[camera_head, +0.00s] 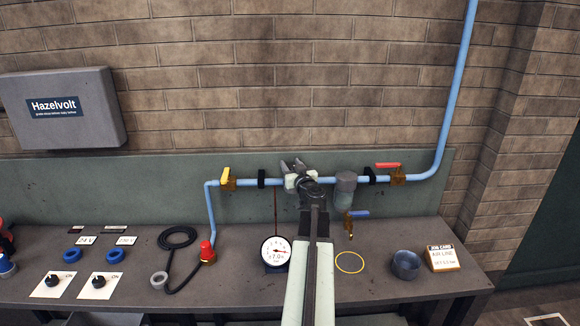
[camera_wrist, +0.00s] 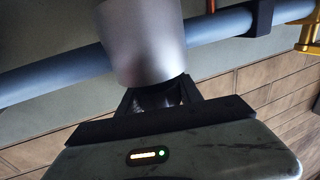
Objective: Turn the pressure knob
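My gripper (camera_head: 296,168) is at the blue pipe, on its left-to-right run in front of the backboard. Its two dark fingers stand apart. The pressure knob cannot be made out in the head view, where my arm and gripper cover that stretch of pipe. In the wrist view a plain grey cylinder (camera_wrist: 142,40) by the pipe hides the tips of my fingers (camera_wrist: 160,92); whether it is the knob, and whether the fingers touch it, I cannot tell. A round white gauge (camera_head: 276,251) with a red needle stands on the bench.
The blue pipe (camera_head: 228,182) has a yellow-handled valve (camera_head: 226,178) left of my gripper. To the right are a grey bowl-shaped unit (camera_head: 345,188) and a red-handled valve (camera_head: 397,177). A hose coupling (camera_head: 207,252) and a dark cup (camera_head: 405,264) stand on the bench.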

